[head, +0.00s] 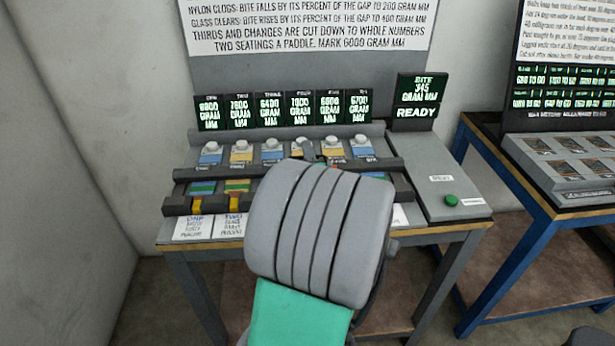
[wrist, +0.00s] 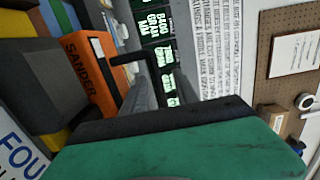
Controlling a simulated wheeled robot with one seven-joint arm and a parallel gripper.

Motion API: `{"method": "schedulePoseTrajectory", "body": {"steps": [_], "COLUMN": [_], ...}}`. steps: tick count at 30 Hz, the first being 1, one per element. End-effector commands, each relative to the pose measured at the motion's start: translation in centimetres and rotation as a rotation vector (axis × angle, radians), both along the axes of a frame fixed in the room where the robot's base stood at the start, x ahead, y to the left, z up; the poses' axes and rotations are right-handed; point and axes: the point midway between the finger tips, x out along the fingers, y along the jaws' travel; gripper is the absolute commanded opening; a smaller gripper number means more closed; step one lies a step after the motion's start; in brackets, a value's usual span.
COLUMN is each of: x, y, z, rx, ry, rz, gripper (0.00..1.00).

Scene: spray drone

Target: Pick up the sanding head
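In the wrist view an orange block lettered SANDER (wrist: 90,75) is at upper left, with a dark grey rounded part beside it. I take it to be the sanding head. A black bent piece runs from it towards my gripper (wrist: 153,88), whose grey fingers show mid-view above my green and black hand. The fingers look very near the block, but I cannot tell whether they touch or grip it.
A grey rack (head: 285,175) on a table holds several blue and yellow paddles with pale knobs, below green-lettered displays (head: 285,108). At right stand a box with a green button (head: 451,200) and a blue-legged bench (head: 490,155). A wall closes in on the left.

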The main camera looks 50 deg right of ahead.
Motion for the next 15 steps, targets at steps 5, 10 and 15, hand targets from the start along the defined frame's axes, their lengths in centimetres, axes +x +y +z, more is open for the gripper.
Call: {"method": "schedulePoseTrajectory", "body": {"steps": [5,10,15], "x": [1.9,1.9,1.9], "y": [-1.7,-1.8,-1.8], "z": [0.1,0.0,0.0], "rx": [0.001,-0.001,-0.001], "ry": [0.001,0.001,0.001], "rz": [0.003,0.001,0.001], "gripper": [0.36,0.36,0.25]}}
